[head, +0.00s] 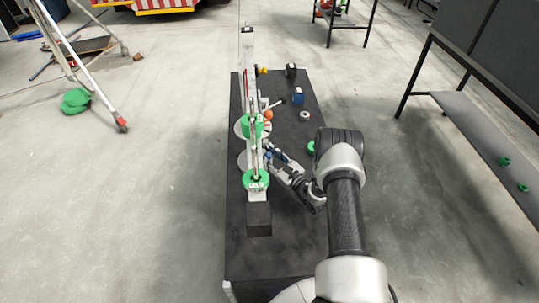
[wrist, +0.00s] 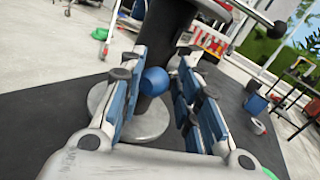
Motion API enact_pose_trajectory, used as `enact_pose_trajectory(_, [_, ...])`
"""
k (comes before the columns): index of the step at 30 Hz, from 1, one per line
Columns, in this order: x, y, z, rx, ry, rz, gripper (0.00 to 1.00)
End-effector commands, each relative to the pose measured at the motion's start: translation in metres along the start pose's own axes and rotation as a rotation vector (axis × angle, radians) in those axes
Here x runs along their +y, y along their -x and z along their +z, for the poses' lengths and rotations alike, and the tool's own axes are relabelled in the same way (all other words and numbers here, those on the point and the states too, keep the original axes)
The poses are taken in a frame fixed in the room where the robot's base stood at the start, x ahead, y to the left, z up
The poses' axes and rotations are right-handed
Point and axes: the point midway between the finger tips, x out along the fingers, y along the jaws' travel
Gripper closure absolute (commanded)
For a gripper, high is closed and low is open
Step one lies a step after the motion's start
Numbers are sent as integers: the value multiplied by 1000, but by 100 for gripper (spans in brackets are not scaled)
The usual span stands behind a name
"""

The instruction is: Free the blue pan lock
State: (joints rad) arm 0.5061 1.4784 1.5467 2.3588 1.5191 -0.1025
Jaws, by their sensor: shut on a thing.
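The blue pan lock (wrist: 154,81) is a round blue knob on the side of a dark upright column (wrist: 165,45), in the wrist view. My gripper (wrist: 162,72) has its blue-padded fingers on either side of the knob and is shut on it. In the head view my gripper (head: 274,154) reaches in from the right to the device (head: 249,95) on the black table. The knob is too small and covered to make out there.
The black table (head: 240,255) holds the long device with green parts (head: 256,181), an orange ball (head: 268,115), a blue block (head: 297,98) and a grey ring (head: 305,116).

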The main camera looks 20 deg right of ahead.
Motion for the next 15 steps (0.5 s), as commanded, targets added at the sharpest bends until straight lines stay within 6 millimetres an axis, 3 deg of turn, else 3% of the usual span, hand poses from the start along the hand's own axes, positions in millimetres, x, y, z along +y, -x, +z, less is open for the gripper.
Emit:
enact_pose_trajectory(6, [3,-1,-12,-128,87,-18,100])
enact_pose_trajectory(15, [3,-1,-15,-188,128,-28,100])
